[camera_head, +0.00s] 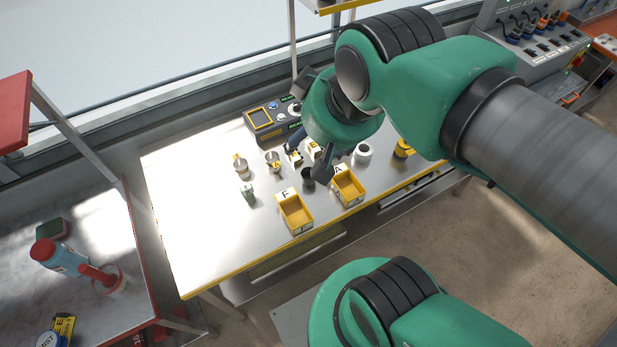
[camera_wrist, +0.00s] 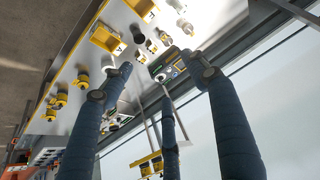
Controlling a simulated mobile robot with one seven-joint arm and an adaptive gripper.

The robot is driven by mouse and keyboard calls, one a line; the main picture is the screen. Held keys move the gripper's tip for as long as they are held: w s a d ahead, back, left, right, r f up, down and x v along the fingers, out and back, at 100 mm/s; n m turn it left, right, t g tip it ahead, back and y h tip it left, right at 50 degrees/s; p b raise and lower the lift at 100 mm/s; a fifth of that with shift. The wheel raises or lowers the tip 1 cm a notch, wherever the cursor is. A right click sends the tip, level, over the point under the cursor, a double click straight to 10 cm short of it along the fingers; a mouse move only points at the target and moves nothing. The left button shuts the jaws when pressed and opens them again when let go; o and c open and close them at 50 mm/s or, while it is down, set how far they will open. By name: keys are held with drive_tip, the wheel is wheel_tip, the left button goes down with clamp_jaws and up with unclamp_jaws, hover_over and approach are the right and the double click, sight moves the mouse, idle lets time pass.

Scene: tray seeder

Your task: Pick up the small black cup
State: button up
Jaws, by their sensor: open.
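The small black cup (camera_head: 308,178) stands upright on the metal table, between the two yellow bins and my gripper's fingers. In the wrist view a small dark shape, probably the same cup (camera_wrist: 138,35), shows beyond the fingers, near a yellow bin. My gripper (camera_head: 309,160) is open above the table, its dark fingers spread close to the cup in the head view. In the wrist view my gripper (camera_wrist: 157,68) shows long blue fingers wide apart with nothing held between them. I cannot tell the exact height of the fingertips above the cup.
Yellow bins (camera_head: 296,228) (camera_head: 362,201) stand at the table's (camera_head: 200,225) front. A white roll (camera_head: 362,152) is to the right. The table's left part is clear.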

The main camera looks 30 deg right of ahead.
drive_tip(key=shift+w, duration=0.1)
drive_tip(key=w+d+f+m+g+p, duration=0.2)
drive_tip(key=w+d+f+g, duration=0.15)
drive_tip(key=w+f, duration=0.65)
drive_tip(key=w+d+f+g, duration=0.1)
drive_tip(key=w+d+f, duration=0.1)
drive_tip(key=f, duration=0.5)
drive_tip(key=w+d+f+m+g+p, duration=0.1)
drive_tip(key=w+f, duration=0.3)
drive_tip(key=f, duration=0.4)
drive_tip(key=shift+d+f, duration=0.25)
drive_tip(key=shift+d, duration=0.6)
drive_tip(key=shift+f+b, duration=0.95)
drive_tip(key=shift+f, duration=3.35)
